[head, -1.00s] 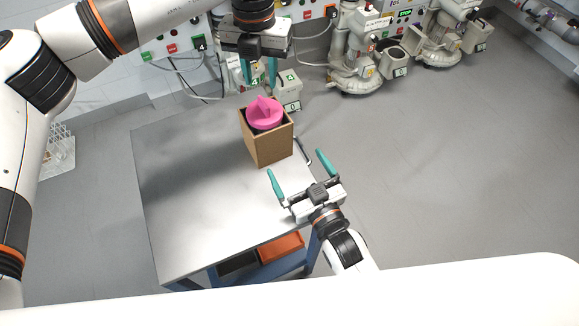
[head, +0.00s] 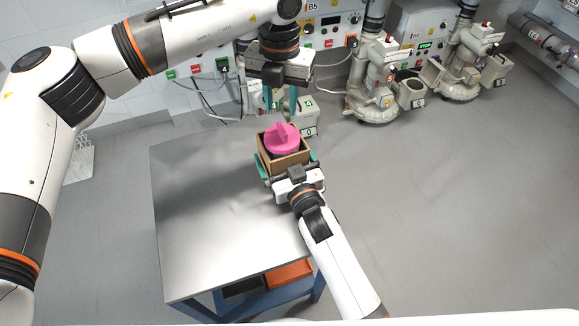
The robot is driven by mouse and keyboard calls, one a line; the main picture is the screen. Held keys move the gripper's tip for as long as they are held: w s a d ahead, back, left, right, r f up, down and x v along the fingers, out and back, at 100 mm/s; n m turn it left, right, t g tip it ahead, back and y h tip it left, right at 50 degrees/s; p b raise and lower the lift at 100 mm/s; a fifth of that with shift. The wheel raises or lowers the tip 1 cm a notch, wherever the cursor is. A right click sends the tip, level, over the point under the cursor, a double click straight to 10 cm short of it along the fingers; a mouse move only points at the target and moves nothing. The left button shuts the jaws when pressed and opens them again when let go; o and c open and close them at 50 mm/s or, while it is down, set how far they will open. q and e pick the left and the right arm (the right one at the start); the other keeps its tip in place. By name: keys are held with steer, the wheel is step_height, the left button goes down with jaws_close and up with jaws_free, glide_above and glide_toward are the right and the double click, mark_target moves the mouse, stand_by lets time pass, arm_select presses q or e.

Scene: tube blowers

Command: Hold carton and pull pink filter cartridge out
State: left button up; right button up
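The pink filter cartridge (head: 282,139) sits in the open top of the brown carton (head: 268,160), its fin and round lid showing above the rim. The carton stands upright near the table's far right edge, and its near side is mostly hidden by my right gripper. My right gripper (head: 287,161) has one teal finger on each side of the carton. It looks open, with the fingers about as far apart as before; contact with the walls is not clear. My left gripper (head: 268,108) points down, open and empty, just behind and above the cartridge.
The bare metal table (head: 200,220) is clear to the left of the carton. An orange bin (head: 289,273) sits under its near edge. Blower machines (head: 378,85) and a wall panel stand behind. The floor at right is free.

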steer(key=shift+w+a, duration=0.1)
steer(key=shift+w, duration=0.1)
steer(key=c, duration=1)
steer(key=shift+o, duration=0.2)
